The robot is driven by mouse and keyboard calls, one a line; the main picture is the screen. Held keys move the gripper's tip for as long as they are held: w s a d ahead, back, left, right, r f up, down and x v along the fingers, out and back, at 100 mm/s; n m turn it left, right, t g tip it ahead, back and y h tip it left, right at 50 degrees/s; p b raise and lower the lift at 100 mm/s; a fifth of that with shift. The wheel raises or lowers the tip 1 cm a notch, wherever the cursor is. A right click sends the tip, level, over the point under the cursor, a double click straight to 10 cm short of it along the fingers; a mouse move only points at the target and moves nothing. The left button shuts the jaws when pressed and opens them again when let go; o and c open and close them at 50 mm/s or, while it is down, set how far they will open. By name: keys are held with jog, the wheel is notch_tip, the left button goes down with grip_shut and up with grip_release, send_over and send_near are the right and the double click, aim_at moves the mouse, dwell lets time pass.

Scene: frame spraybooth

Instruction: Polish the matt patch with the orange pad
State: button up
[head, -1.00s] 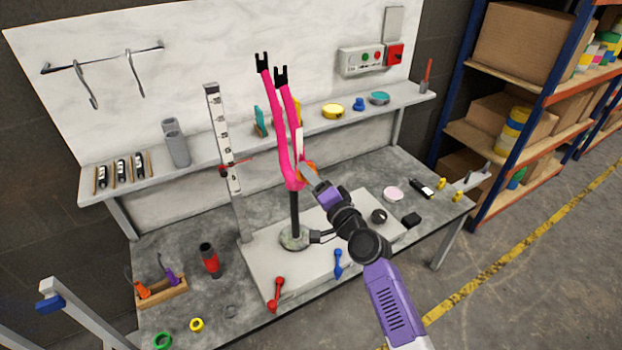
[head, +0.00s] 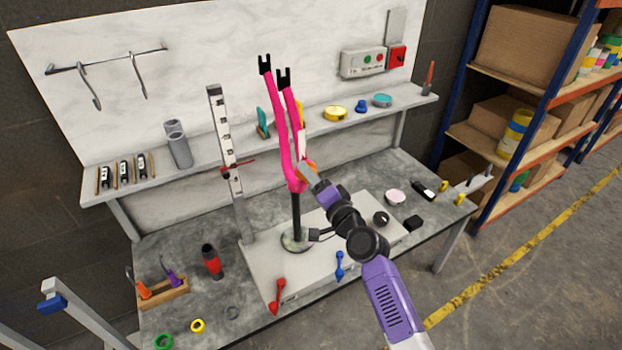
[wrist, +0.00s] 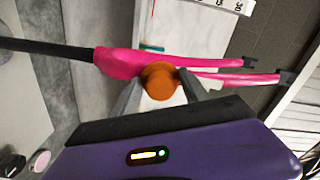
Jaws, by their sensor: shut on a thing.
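A bright pink fork frame (head: 281,135) stands upright on a black post above the bench. My gripper (head: 308,172) is at the lower right of the frame, near where its two legs join. In the wrist view my gripper (wrist: 160,88) is shut on the round orange pad (wrist: 160,80). The pad lies in front of the pink fork (wrist: 120,62), overlapping it near the leg junction; I cannot tell if they touch. In the head view only a little orange shows at the fingertips. The matt patch cannot be made out; the pad and gripper may cover it.
The post stands on a pale plate (head: 262,265) on the grey bench. A height gauge (head: 225,140) rises left of the frame. Red (head: 277,295) and blue (head: 340,265) handles lie at the plate's front. A shelf (head: 230,145) with tins and tools runs behind.

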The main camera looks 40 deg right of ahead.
jog(key=shift+w, duration=0.25)
jog(key=shift+r, duration=0.1)
jog(key=shift+r+p, duration=3.2)
jog(key=shift+r, duration=0.5)
jog(key=shift+w+r, duration=0.1)
jog(key=shift+r, duration=1.85)
jog(key=shift+f, duration=0.1)
notch_tip(320, 180, down, 12)
jog(key=b, duration=1.1)
jog(key=shift+r, duration=0.2)
